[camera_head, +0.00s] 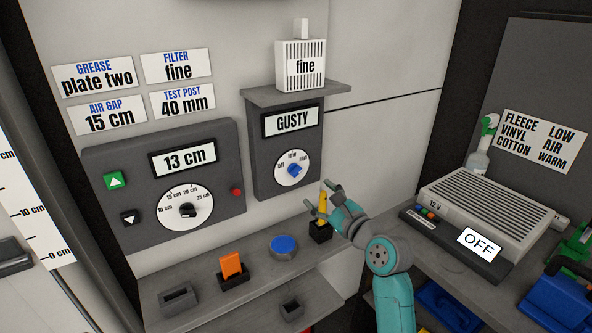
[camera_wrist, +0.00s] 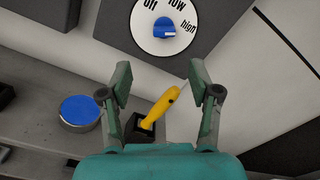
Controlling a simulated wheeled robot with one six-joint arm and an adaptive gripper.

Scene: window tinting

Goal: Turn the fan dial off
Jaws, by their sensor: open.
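The fan dial is a white disc (camera_head: 281,175) with a blue knob (camera_head: 295,170), marked off, low and high. It sits on a dark panel (camera_head: 262,180) whose label reads GUSTY. The dial's knob (camera_wrist: 165,31) also shows at the top of the wrist view; I cannot tell exactly which mark it points to. My gripper (camera_head: 329,196) is open and empty, below and right of the dial, and not touching it. In the wrist view its fingers (camera_wrist: 158,88) are spread wide below the dial.
A yellow-handled tool (camera_wrist: 157,107) stands tilted in a black holder (camera_head: 320,233), close by my gripper. A blue-topped round tin (camera_head: 284,245) and an orange block (camera_head: 232,265) are on the shelf. A ledge above the dial bears a vented box (camera_head: 301,67). A 13 cm panel (camera_head: 108,152) is left.

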